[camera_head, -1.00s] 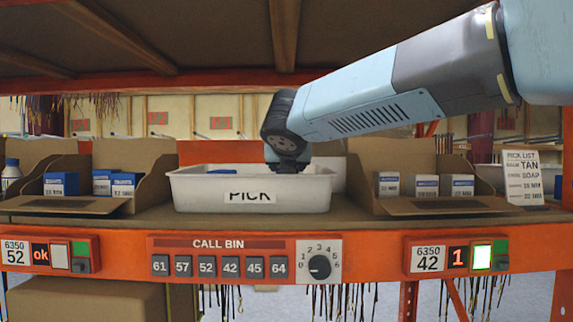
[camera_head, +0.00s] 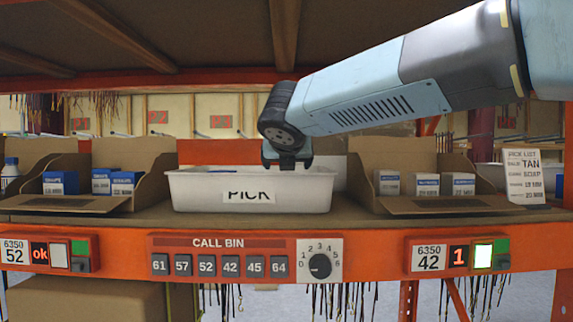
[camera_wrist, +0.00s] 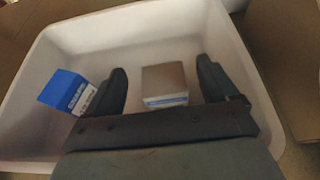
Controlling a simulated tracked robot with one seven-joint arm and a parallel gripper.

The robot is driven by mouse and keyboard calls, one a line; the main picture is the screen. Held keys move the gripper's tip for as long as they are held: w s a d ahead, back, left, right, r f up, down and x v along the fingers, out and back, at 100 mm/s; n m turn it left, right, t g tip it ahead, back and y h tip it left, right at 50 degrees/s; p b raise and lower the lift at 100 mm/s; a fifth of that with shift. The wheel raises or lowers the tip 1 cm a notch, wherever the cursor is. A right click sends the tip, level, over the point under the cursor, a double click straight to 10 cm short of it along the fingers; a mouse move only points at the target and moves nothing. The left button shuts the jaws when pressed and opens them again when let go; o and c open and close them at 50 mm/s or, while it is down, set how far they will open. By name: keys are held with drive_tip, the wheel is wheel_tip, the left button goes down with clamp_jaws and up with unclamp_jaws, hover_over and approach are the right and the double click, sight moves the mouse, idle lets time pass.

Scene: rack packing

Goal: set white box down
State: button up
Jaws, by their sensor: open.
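The white box (camera_wrist: 165,82) rests inside the white tote, with a greyish top and a blue-marked label on its near side. My gripper (camera_wrist: 162,70) is open, with one finger on each side of the white box and visible gaps between. In the head view my gripper (camera_head: 287,160) is over the right part of the white tote (camera_head: 250,202) labelled PICK. The tote's front wall hides the white box there. A blue box (camera_wrist: 68,91) lies in the tote left of my left finger.
Cardboard bins with small boxes stand left (camera_head: 70,205) and right (camera_head: 430,205) of the tote. An orange shelf beam (camera_head: 370,257) with a call-bin panel runs along the front. An upper shelf (camera_head: 200,40) hangs overhead. A pick list card (camera_head: 524,177) stands at the right.

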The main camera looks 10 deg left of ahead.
drive_tip(key=v, duration=1)
drive_tip(key=shift+s+d+r, duration=0.15)
drive_tip(key=shift+s+r, duration=0.05)
drive_tip(key=shift+r, duration=0.1)
idle(1.7)
